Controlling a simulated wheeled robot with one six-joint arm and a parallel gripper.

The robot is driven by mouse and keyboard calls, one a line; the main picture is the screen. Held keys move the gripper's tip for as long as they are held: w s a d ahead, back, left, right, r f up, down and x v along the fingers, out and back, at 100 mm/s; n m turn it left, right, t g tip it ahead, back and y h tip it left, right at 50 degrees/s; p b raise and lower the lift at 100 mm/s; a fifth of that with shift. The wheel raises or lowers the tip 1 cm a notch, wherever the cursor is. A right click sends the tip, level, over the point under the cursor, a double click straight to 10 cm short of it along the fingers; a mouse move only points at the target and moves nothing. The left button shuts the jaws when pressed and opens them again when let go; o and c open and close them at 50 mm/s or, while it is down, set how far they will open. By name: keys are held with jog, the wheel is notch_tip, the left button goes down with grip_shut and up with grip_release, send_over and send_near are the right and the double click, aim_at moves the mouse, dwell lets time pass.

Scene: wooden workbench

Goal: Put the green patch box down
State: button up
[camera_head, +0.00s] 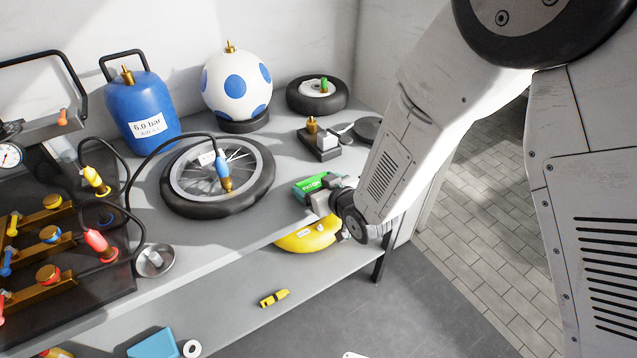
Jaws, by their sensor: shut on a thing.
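The green patch box (310,184) is a small green block with lettering on it, near the front right part of the bench top (281,215). My gripper (319,195) is shut on it, coming from the right along my white arm. The gripper hides part of the box. I cannot tell whether the box touches the bench or is held slightly above it.
A spoked wheel (182,182) lies left of the box. Behind are a black block with brass fitting (319,152), a small wheel (317,95), a spotted ball (236,84) and a blue tank (142,112). A yellow object (309,236) lies on the lower shelf (225,285).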

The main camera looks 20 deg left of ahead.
jog(key=o, duration=0.9)
jog(key=shift+d+r, duration=0.1)
jog(key=shift+r, duration=0.05)
jog(key=v, duration=1.2)
jog(key=w+d+r+m+g+h, duration=0.1)
jog(key=d+r+m+h, duration=0.4)
jog(key=d, duration=0.6)
jog(key=w+d+r+g+h, duration=0.1)
jog(key=d+r+h, duration=0.2)
jog(key=d+r, duration=0.55)
jog(key=s+d+r+m+g+h, duration=0.1)
jog(key=s+d+r+m+g, duration=0.1)
jog(key=s+d, duration=0.6)
jog(key=s+d+r+m+g+h, duration=0.1)
jog(key=s+d+r+m+g, duration=0.2)
jog(key=s+d, duration=0.5)
jog(key=s+r, duration=0.1)
jog(key=s, duration=0.3)
jog(key=shift+s+r, duration=0.3)
jog(key=shift+r, duration=0.1)
